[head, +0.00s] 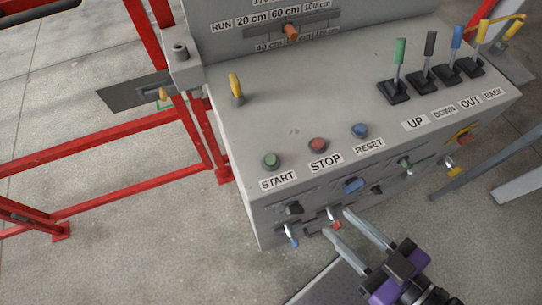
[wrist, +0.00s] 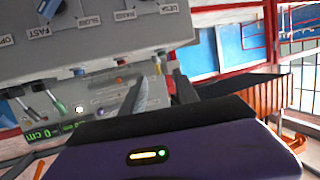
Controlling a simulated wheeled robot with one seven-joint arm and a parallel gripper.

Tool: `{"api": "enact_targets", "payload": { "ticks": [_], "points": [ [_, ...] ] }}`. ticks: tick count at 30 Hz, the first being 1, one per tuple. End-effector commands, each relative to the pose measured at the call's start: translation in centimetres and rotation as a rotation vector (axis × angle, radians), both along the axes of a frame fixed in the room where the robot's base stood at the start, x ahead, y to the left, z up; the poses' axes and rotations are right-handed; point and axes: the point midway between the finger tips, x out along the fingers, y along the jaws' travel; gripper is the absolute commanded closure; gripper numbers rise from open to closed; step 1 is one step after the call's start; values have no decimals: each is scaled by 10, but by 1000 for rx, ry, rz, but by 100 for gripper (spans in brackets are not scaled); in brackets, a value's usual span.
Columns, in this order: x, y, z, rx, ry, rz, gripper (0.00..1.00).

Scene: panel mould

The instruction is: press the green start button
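The green start button (head: 271,160) is a round knob on the sloped top of the grey console, above the START label (head: 278,181). It is in plain sight in the head view; I cannot make it out for sure in the wrist view. My gripper (head: 336,222) is in front of the console's front face, below and to the right of the button and apart from it. Its two grey fingers stand apart with nothing between them. In the wrist view the fingers (wrist: 160,84) point at the console, also with a gap.
The red stop button (head: 318,145) and blue reset button (head: 360,131) sit right of the green one. Several levers (head: 430,65) stand at the back right. Switches (head: 333,213) line the front face near my fingers. Red rails (head: 110,140) stand at left.

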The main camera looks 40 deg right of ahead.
Motion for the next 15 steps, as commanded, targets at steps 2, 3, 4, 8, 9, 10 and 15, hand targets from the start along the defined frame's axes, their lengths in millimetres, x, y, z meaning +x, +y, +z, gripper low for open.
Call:
{"api": "enact_targets", "payload": {
  "ticks": [2, 3, 4, 8, 9, 10, 15],
  "points": [
    [0, 0, 0, 0, 0, 0, 82],
    [0, 0, 0, 0, 0, 0, 90],
    [0, 0, 0, 0, 0, 0, 96],
    [0, 0, 0, 0, 0, 0, 100],
    [0, 0, 0, 0, 0, 0, 100],
    [0, 0, 0, 0, 0, 0, 100],
    [0, 0, 0, 0, 0, 0, 100]
  ]
}}
